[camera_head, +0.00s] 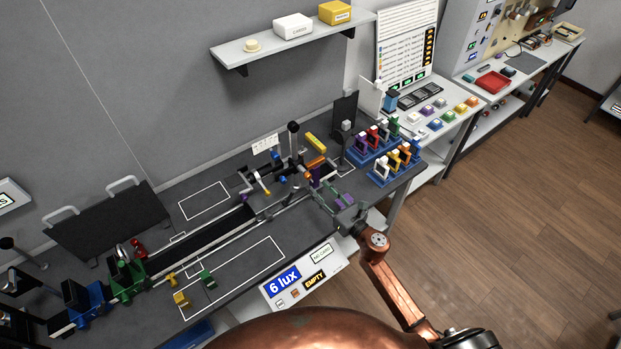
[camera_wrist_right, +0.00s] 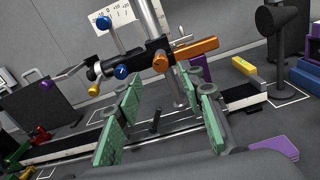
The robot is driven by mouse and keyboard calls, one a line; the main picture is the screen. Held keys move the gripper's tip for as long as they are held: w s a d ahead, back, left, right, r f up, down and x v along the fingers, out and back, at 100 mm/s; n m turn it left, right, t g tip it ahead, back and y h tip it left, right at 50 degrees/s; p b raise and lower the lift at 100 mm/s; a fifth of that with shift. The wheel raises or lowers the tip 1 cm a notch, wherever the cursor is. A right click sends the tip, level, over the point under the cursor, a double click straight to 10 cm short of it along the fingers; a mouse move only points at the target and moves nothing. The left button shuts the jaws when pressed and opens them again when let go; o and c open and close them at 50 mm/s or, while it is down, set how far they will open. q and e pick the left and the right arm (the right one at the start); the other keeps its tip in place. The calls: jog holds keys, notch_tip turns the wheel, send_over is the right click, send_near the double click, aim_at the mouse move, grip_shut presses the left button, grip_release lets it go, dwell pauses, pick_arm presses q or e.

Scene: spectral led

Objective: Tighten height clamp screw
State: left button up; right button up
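The post clamp assembly (camera_wrist_right: 150,58) stands on the dark bench, with an upright silver post (camera_wrist_right: 152,22). I cannot tell which part is the height clamp screw. In the head view the assembly (camera_head: 293,155) is small and crowded. My right gripper (camera_head: 318,190) reaches it from the front right. In the right wrist view its green-padded fingers (camera_wrist_right: 162,82) are spread apart, with the orange cylinder beyond the tips and nothing visibly held. My left gripper is not in view.
A black rail (camera_head: 210,240) runs along the bench, with green (camera_head: 127,275) and blue (camera_head: 86,302) holders at its left. Blue racks with coloured holders (camera_head: 395,160) stand right of the assembly. A display reading "6 lux" (camera_head: 284,284) sits at the front edge.

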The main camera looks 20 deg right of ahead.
aim_at(309, 178)
jog(key=x, duration=0.6)
jog(key=shift+w+a+p, duration=0.1)
jog(key=shift+w+p, duration=0.2)
jog(key=shift+w, duration=0.1)
jog(key=shift+c, duration=0.4)
grip_shut()
